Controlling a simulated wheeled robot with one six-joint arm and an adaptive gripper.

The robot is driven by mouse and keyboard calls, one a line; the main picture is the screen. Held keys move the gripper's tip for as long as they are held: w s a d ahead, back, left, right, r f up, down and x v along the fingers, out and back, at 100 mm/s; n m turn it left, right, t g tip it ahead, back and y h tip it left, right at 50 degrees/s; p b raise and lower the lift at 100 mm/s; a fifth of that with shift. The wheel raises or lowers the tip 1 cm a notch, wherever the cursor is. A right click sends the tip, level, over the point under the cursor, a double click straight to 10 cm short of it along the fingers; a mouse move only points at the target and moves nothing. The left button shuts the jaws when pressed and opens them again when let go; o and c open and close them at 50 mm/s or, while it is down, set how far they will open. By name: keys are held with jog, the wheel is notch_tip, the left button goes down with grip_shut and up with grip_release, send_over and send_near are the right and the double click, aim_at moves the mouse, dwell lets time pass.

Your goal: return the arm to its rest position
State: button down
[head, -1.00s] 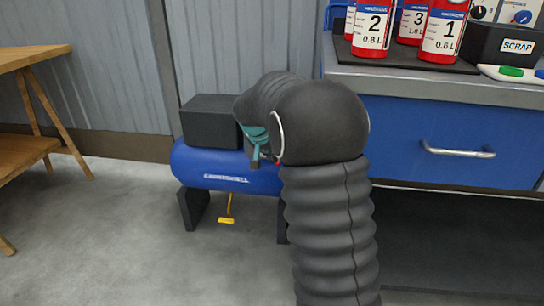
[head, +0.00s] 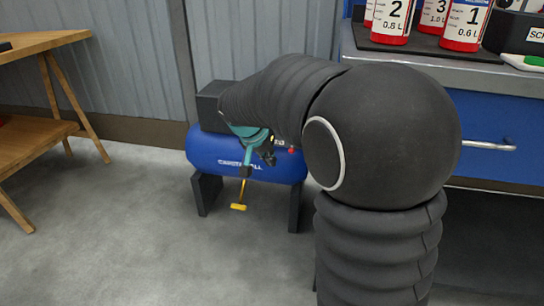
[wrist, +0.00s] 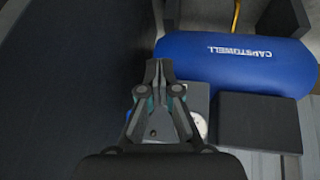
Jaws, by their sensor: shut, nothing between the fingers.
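My arm, in its black ribbed sleeve, rises in the right half of the head view, bends at a large round joint and reaches left over the blue compressor tank (head: 215,150). The blue tank (wrist: 235,62) lies to the right of the fingertips there. I cannot tell the exact gap between gripper and tank.
A wooden table (head: 45,42) is at the left. A black box (head: 208,106) sits on the tank, and a yellow lever (head: 238,207) hangs below. The grey floor at lower left is clear.

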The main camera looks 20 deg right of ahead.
jog(key=s+a+f+n+g+y+p, duration=0.1)
jog(key=s+a+f+n+y+p, duration=0.15)
jog(key=s+n, duration=0.55)
jog(key=s+r+t+y+p, duration=0.1)
jog(key=s+r+p, duration=0.2)
jog(key=s+r, duration=0.4)
jog(key=s+a+r+m+t+y+p, duration=0.1)
jog(key=s+r, duration=0.5)
jog(key=s, duration=0.7)
jog(key=shift+s+a+r+t+p, duration=0.35)
jog(key=shift+t+p, duration=0.25)
jog(key=shift+p, duration=0.8)
